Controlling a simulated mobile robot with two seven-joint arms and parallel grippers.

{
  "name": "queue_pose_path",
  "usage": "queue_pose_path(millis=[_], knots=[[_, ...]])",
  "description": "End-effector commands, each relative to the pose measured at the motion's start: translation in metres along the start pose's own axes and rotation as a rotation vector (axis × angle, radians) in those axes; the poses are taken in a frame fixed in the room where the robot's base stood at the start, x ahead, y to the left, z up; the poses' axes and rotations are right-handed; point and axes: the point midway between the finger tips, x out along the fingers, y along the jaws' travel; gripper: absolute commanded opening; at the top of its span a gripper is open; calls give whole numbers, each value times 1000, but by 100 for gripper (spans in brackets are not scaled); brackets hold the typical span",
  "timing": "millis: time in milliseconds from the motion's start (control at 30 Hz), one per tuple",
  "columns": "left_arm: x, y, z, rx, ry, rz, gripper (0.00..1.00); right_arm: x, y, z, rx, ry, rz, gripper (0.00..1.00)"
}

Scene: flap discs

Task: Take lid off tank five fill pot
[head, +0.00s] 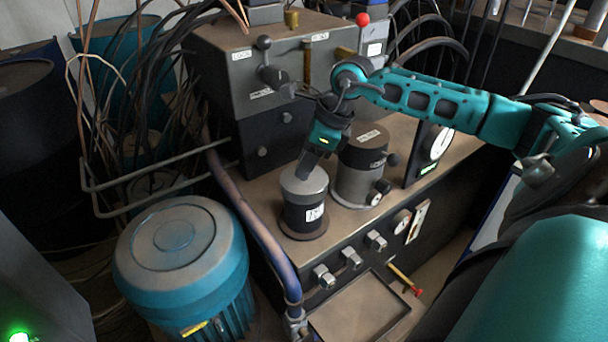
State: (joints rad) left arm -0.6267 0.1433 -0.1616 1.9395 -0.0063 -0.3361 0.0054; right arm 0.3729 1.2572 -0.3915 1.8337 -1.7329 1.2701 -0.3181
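A small dark fill pot (300,217) with a white label stands upright on the front of the machine's brown top. I cannot read its label surely. A grey metal lid (293,184) sits on the pot. My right gripper (307,166) points down from above, with its fingertips at the top of the lid. The fingers hide the lid's middle, and I cannot tell whether they grip a knob there. My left gripper is not in view.
A larger dark canister (361,165) with a grey lower part stands close right of the pot. A grey control box (270,60) with levers rises behind. A dial gauge (441,143) stands at right. A blue motor (180,255) and bent pipe (245,210) lie left.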

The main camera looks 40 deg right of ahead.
Motion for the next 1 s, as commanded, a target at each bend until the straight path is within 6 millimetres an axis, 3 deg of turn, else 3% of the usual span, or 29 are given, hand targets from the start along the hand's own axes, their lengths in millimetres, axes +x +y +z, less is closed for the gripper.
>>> queue_pose_path(millis=[333,767,1000], knots=[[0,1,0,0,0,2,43,0,0,0,0,0,0,0],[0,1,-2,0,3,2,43,-11,-1,5,-1,-4,-2,0],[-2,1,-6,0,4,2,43,-53,-1,23,-2,-7,-6,0]])
